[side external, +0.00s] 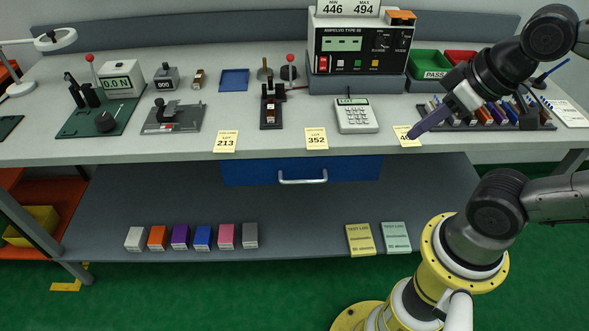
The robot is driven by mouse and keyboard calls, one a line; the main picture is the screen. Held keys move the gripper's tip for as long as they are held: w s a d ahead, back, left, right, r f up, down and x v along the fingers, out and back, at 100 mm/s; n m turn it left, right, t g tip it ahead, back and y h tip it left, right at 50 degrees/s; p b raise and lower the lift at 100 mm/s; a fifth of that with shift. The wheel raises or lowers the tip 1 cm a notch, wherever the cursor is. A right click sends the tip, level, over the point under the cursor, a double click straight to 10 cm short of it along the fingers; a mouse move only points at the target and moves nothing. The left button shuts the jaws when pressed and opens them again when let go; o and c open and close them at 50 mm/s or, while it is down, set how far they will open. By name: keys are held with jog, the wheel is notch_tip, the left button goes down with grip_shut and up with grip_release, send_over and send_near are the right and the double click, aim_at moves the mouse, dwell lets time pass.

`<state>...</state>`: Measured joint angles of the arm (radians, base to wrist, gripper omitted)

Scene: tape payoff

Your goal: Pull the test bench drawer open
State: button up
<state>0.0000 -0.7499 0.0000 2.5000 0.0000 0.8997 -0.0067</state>
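The test bench drawer (245,173) has a blue front and sits under the worktop edge, near the middle of the bench. Its front looks flush under the bench, with no opening visible. A silver bar handle (302,181) is on the drawer front and nothing touches it. My gripper (412,135) is above the front edge of the worktop, to the right of and higher than the handle. It points down and to the left and partly covers a yellow note in the picture. I see it edge-on, so the gap between its fingers is hidden.
Small boxes (203,237) and booklets (361,239) lie on the lower shelf. Space before the drawer is clear.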

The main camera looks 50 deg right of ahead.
jog(key=shift+o, duration=1.2)
jog(key=shift+w+d+r+n, duration=0.1)
jog(key=shift+w+r+n, duration=0.15)
jog(key=shift+n, duration=0.05)
jog(key=shift+o, duration=1)
jog(key=w+r+n, duration=0.2)
jog(key=w, duration=0.4)
jog(key=shift+d+r+n+t+h, duration=0.15)
jog(key=shift+d+n+t+h, duration=0.15)
jog(key=n+g+h, duration=0.1)
jog(key=n+g, duration=0.4)
jog(key=n, duration=0.1)
send_over(300, 181)
jog(key=s+a, duration=0.2)
notch_tip(300, 181, down, 17)
jog(key=f, duration=0.4)
jog(key=w+d+f, duration=0.1)
jog(key=f, duration=0.8)
jog(key=shift+w+d+f, duration=0.1)
jog(key=shift+w+d, duration=0.25)
jog(key=shift+w, duration=0.05)
grip_shut()
